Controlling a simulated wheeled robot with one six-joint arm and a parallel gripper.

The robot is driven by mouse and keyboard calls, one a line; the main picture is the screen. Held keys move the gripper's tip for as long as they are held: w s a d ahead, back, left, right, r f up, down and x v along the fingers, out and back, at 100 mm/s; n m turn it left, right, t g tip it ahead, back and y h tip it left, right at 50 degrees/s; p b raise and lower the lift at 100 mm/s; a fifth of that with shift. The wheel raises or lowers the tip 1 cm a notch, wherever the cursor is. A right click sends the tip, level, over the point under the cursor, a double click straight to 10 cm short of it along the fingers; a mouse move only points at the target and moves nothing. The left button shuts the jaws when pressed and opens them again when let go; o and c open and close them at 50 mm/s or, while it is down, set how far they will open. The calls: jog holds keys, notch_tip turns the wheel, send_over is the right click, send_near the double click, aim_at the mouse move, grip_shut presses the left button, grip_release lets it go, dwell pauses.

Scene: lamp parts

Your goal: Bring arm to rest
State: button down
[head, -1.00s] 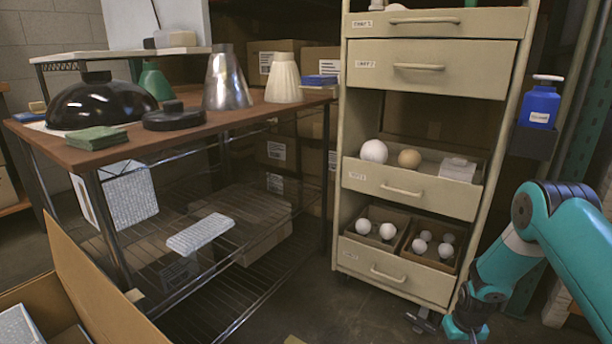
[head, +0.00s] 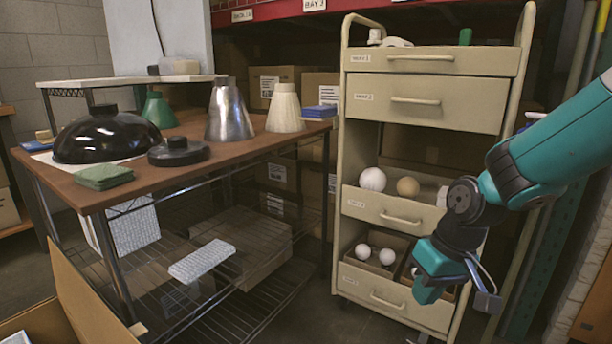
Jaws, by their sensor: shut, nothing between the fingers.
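My arm, teal with dark joints, comes in from the right edge in the head view. My gripper (head: 458,290) hangs at its end, in front of the lower right side of the beige drawer cart (head: 385,276). It looks empty and shut, and I see nothing held. It appears apart from the cart. The arm hides part of the lower drawer's right compartment and the right end of the drawer above it.
The lower drawer holds white bulbs (head: 387,256). The drawer above holds a white globe (head: 372,179) and a tan globe (head: 408,187). A wooden workbench (head: 78,190) with several lamp shades stands at left. An open cardboard box (head: 95,300) is at lower left.

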jog(key=s+a+r+n+y+p, duration=0.1)
jog(key=s+a+r+n+p, duration=0.15)
jog(key=s+r, duration=0.6)
jog(key=s+a+r+n+p, duration=0.1)
jog(key=s+a+r+p, duration=0.15)
jog(key=s+r, duration=0.65)
notch_tip(320, 180, up, 34)
jog(key=s+p, duration=0.2)
jog(key=p, duration=3.3)
jog(key=shift+s+f+g+p, duration=0.2)
jog(key=shift+s+g+p, duration=0.1)
jog(key=shift+s, duration=0.1)
jog(key=shift+a, duration=0.15)
